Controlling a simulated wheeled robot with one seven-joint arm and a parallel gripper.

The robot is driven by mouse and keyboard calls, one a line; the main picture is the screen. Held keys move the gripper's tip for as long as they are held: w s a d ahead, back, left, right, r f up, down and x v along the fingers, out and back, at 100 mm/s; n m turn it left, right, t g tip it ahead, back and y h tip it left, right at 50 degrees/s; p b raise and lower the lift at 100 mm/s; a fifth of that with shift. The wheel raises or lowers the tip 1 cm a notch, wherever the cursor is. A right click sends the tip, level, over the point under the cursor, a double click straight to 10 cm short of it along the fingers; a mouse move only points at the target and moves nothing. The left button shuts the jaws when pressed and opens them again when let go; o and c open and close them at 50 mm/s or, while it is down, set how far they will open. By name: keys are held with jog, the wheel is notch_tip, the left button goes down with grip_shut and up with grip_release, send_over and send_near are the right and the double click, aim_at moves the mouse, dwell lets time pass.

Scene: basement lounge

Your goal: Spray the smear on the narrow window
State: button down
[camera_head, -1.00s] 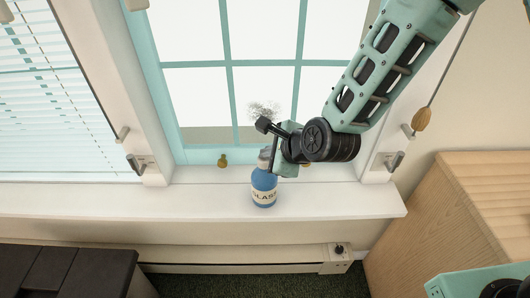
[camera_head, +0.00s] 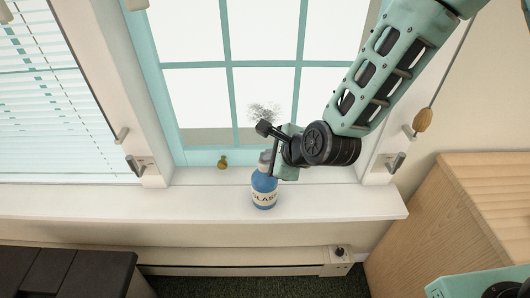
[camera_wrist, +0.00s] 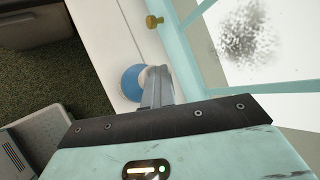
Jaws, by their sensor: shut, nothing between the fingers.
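A blue bottle with a pale label (camera_head: 264,192) stands upright on the white window sill. Its top is partly hidden by my gripper (camera_head: 271,165). The wrist view shows the blue of the bottle (camera_wrist: 130,84) just beyond my gripper's fingers (camera_wrist: 157,80), which are shut with nothing between them. Whether they touch the bottle's top I cannot tell. The grey speckled smear (camera_head: 264,109) is on the pane of the narrow teal-framed window (camera_head: 228,100), above and behind my gripper. The smear also shows in the wrist view (camera_wrist: 247,36), at upper right.
A brass knob (camera_head: 222,162) is on the window's lower frame. A window with blinds (camera_head: 55,100) is at left. A wooden cabinet (camera_head: 420,225) stands at right and a dark surface (camera_head: 65,272) at lower left. The sill (camera_head: 200,200) is clear left of the bottle.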

jog(key=shift+s+d+f+g, duration=0.3)
jog(key=shift+s+f, duration=0.1)
jog(key=shift+f, duration=0.15)
jog(key=r+p, duration=0.2)
jog(key=r, duration=0.1)
jog(key=r+p, duration=0.3)
jog(key=shift+w+a+r, duration=0.2)
dwell(0.3)
dwell(1.6)
